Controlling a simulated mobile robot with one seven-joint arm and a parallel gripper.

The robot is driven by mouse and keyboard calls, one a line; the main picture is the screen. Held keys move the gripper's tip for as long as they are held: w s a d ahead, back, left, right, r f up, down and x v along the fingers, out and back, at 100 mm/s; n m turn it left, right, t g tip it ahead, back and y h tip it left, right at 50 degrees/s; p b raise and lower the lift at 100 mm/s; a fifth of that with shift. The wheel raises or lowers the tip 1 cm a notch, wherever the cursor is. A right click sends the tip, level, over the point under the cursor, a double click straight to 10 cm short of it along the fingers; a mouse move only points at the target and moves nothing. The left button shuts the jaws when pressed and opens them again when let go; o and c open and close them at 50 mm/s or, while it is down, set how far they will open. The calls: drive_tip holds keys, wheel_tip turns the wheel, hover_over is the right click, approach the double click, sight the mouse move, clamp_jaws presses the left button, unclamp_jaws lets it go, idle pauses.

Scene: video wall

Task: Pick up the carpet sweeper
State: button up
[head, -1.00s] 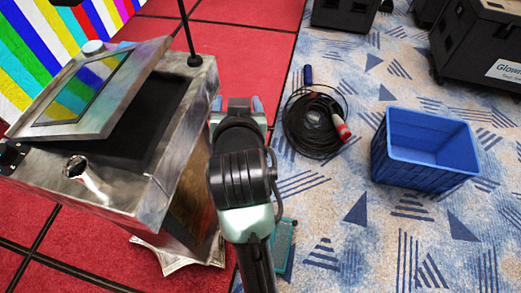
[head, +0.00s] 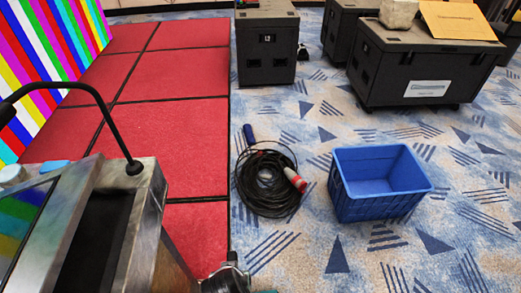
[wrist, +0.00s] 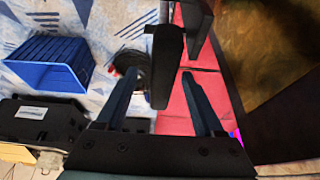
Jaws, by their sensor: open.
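My gripper (wrist: 159,74) is open in the wrist view, with its two dark fingers apart. A black upright bar (wrist: 167,62) stands between the fingers, with a gap visible on the right. It looks like the carpet sweeper's handle, but I cannot be sure. Whether either finger touches it, I cannot tell. The sweeper's head is not clearly visible now. In the head view only a bit of my arm shows at the bottom edge, and the gripper is out of sight.
A metal lectern (head: 146,205) with a tilted screen stands at left on red floor panels (head: 185,100). A coiled black cable (head: 265,200) and a blue crate (head: 385,205) lie on the patterned carpet. Black flight cases (head: 266,52) stand behind.

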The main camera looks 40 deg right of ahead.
drive_tip(key=x, duration=0.5)
drive_tip(key=shift+w+a+f, duration=0.1)
drive_tip(key=shift+w, duration=0.05)
clamp_jaws()
drive_tip(key=shift+w+r, duration=0.15)
drive_tip(key=shift+r, duration=0.1)
